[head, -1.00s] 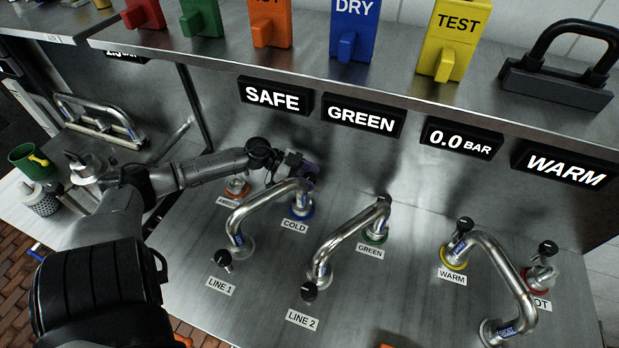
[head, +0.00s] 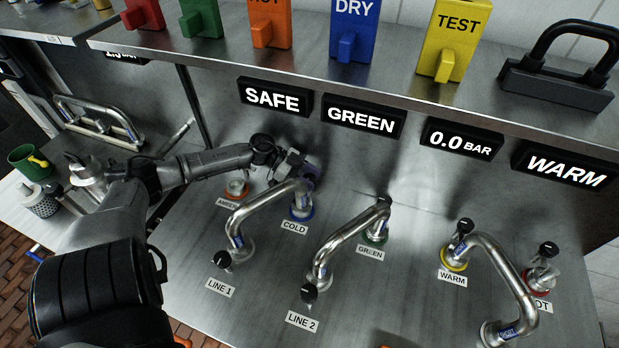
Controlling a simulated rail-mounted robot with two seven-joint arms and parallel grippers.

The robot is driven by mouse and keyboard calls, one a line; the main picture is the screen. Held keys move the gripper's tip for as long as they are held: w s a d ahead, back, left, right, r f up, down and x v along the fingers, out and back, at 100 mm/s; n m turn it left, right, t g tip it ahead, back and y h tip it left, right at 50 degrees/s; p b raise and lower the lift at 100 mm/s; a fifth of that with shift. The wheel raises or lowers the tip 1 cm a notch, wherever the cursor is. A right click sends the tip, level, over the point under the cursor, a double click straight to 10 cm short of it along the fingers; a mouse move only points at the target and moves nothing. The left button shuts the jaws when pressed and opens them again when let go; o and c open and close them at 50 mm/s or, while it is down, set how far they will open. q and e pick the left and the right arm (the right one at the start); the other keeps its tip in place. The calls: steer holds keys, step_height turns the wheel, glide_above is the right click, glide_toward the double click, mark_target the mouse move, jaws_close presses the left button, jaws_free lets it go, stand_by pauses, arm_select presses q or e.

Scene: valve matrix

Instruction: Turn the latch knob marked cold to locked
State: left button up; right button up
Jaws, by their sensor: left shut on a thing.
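The latch knob marked COLD sits on a blue-ringed base (head: 302,213) at the end of a bent pipe, behind its COLD label (head: 294,228). My left gripper (head: 308,174) reaches in from the left, over the top of this base, and is shut on the knob. The gripper's body covers most of the knob, so its pointing direction cannot be told. My right gripper is not in view.
A pipe (head: 265,207) runs close in front of the left gripper. Signs reading SAFE (head: 273,97) and GREEN (head: 362,118) hang on the shelf edge above.

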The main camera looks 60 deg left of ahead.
arm_select(q)
steer(key=shift+m+g+h, duration=0.6)
steer(key=shift+m, duration=0.1)
steer(key=o, duration=0.6)
steer(key=shift+o, duration=0.2)
